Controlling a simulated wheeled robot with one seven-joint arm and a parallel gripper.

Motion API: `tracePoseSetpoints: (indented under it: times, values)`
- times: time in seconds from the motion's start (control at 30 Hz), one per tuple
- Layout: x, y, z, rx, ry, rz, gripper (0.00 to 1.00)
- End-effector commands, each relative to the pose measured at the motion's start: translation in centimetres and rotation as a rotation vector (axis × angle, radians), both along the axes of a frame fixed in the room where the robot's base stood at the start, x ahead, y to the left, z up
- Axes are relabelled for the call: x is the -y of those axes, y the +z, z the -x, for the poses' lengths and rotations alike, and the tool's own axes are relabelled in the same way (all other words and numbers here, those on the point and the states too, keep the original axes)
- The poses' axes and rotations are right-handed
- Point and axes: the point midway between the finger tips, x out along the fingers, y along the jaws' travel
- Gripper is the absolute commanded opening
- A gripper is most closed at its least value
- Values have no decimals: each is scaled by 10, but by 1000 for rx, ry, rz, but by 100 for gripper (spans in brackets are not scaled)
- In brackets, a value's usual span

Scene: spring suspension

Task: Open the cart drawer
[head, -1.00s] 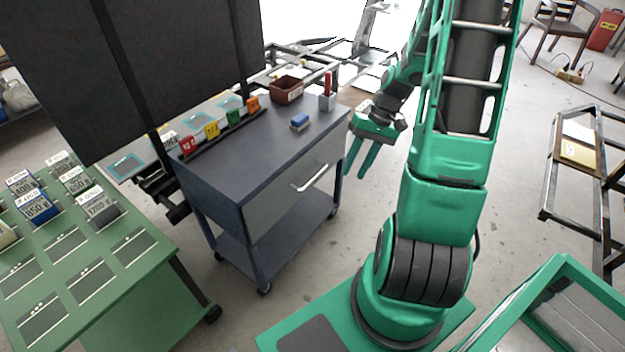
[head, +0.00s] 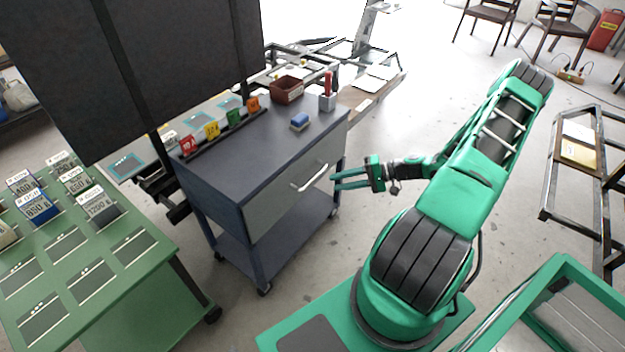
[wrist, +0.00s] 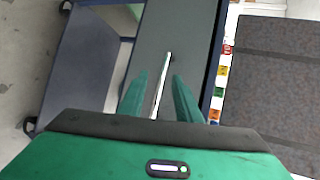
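The cart (head: 228,185) is dark blue-grey with a grey drawer front (head: 270,205) on its near side. A pale bar handle (head: 310,178) runs across the drawer front, and the drawer looks shut. My gripper (head: 336,181) is at the right of the handle, its two green fingers apart and pointing at the drawer front. In the wrist view the handle (wrist: 162,85) shows between the two open fingertips (wrist: 158,80), lengthwise along them. The fingers do not look closed on it. Whether either finger touches the handle cannot be told.
On the cart top are a blue block (head: 299,122), a brown bin (head: 287,91), a grey holder with a red item (head: 327,100) and several coloured tags. A green table (head: 110,290) stands at left, a dark board (head: 130,70) behind.

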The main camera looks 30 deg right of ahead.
Motion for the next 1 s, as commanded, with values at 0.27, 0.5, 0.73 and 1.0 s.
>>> tracePoseSetpoints:
  times: [0.27, 0.5, 0.73, 1.0]
  values:
    - [17, -13, -12, 113, -141, -103, 31]
    - [14, -15, -21, 134, -165, -120, 31]
    - [-12, -22, -47, 134, -162, -119, 31]
    - [-40, -30, -78, 133, -162, -118, 31]
